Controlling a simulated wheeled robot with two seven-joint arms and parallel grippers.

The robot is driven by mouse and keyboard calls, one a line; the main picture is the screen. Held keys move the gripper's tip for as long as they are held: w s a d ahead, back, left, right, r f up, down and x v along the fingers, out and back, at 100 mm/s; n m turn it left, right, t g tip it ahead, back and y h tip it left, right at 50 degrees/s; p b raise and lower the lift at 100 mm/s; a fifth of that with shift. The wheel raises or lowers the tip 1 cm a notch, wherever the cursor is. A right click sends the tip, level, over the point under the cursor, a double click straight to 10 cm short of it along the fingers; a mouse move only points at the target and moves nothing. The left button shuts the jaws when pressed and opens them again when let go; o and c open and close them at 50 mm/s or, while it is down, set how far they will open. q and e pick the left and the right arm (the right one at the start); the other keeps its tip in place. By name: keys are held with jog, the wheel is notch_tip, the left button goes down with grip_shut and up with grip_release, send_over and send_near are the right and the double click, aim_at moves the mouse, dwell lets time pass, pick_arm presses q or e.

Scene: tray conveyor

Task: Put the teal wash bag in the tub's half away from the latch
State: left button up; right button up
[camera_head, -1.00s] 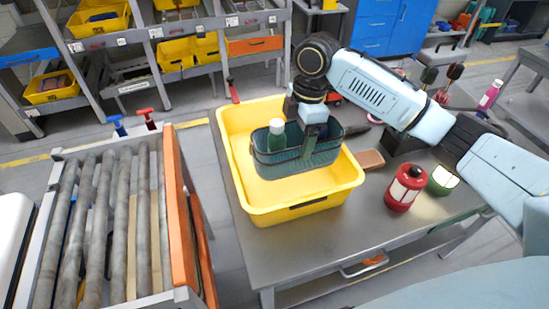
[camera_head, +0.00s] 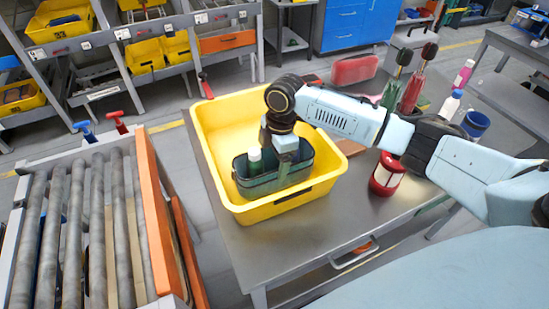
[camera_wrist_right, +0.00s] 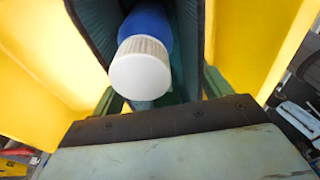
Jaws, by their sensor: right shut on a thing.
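The teal wash bag (camera_head: 283,180) is an open, dark teal caddy with a white-capped bottle (camera_head: 254,160) in it. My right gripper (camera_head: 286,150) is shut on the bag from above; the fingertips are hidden. The bag hangs upright within the outline of the yellow tub (camera_head: 215,120), towards its near end. A dark slot-like part, perhaps the latch (camera_head: 292,198), is on the tub's near wall. Whether the bag touches the floor is unclear. The right wrist view shows the white cap (camera_wrist_right: 140,70) between the bag's dark sides. My left gripper is out of view.
The tub stands on a grey metal table (camera_head: 290,240). A red lantern (camera_head: 387,175) stands to its right, with umbrellas (camera_head: 412,85) and bottles behind. A roller conveyor (camera_head: 85,230) with an orange side rail is at the left. The tub's far half looks empty.

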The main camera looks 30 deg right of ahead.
jog(key=shift+f, duration=0.1)
jog(key=o, duration=1.5)
jog(key=shift+f, duration=0.1)
jog(key=r, duration=0.4)
jog(key=d+r, duration=0.1)
jog(key=r, duration=0.7)
jog(key=shift+d+r+p, duration=0.1)
jog(key=shift+d+p, duration=0.1)
jog(key=shift+p, duration=0.2)
